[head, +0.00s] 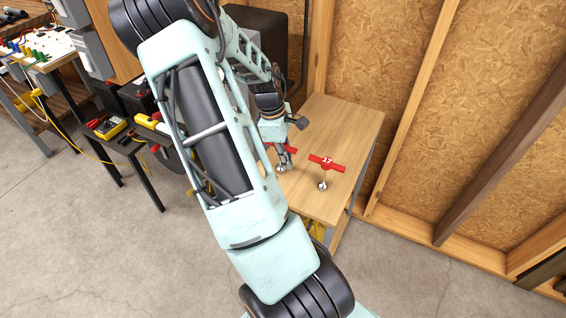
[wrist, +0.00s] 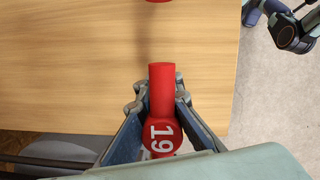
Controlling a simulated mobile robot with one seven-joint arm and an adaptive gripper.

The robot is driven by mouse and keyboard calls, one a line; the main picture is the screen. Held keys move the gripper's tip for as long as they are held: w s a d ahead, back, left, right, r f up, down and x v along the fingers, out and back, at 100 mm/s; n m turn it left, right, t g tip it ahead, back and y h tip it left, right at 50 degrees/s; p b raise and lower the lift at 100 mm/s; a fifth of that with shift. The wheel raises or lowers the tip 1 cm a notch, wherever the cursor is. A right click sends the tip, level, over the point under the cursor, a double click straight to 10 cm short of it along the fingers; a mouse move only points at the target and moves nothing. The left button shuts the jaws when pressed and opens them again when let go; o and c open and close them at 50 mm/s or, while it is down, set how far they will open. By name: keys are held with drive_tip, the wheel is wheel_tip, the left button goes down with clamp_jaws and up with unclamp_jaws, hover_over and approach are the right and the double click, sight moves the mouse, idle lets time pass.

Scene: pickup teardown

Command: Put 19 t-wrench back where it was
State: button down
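The 19 t-wrench (wrist: 162,78) has a red crossbar and a round red disc marked 19. In the wrist view my gripper (wrist: 162,104) has one finger on each side of the crossbar, apparently closed against it. In the head view my gripper (head: 284,152) is low over the wooden table, with red ends of the 19 t-wrench (head: 291,150) showing beside it. A silver foot shows just below, at or close to the tabletop; I cannot tell whether it touches. Most of the wrench's shaft is hidden.
A red t-wrench marked 17 (head: 326,164) stands upright on the wooden table (head: 345,125), right of my gripper. A stud wall (head: 480,130) is behind. A low bench with a yellow meter (head: 111,127) is at the left. The table's far part is clear.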

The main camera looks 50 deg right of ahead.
drive_tip(key=c, duration=2.1)
unclamp_jaws()
drive_tip(key=v, duration=1.2)
drive_tip(key=shift+p, duration=0.3)
